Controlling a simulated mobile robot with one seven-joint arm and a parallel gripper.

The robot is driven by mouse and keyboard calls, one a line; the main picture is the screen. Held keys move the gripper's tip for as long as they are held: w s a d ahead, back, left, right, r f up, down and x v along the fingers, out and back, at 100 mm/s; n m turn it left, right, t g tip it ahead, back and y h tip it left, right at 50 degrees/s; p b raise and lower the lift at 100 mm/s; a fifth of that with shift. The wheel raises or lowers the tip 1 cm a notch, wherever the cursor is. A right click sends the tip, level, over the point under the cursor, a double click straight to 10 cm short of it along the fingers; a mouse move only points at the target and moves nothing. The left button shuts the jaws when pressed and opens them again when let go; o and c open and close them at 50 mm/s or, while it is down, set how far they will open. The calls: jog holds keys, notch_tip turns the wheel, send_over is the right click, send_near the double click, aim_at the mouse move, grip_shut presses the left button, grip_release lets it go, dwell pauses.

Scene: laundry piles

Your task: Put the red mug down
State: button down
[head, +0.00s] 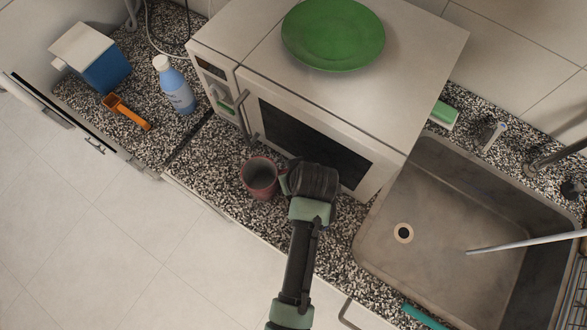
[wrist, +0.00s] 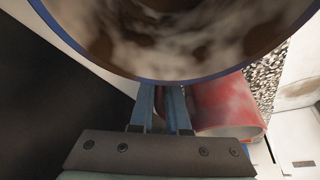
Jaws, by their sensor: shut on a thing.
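The red mug (head: 260,178) is over the speckled counter in front of the microwave, with its open top facing up in the head view. I cannot tell whether its base touches the counter. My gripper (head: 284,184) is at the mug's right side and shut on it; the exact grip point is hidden. In the wrist view, my fingers (wrist: 162,108) are close together beside the red mug's body (wrist: 226,105). A large blurred round shape with a blue edge (wrist: 180,35) fills the top of that view; I cannot tell what it is.
The microwave (head: 395,140) stands close behind my gripper, with a green plate (head: 333,35) on top. The sink (head: 430,280) is at right. The counter (head: 205,165) is bare left of the mug.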

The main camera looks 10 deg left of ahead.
jog(key=shift+f, duration=0.1)
jog(key=c, duration=0.9)
grip_release()
jog(key=shift+r, duration=0.2)
jog(key=v, duration=1.2)
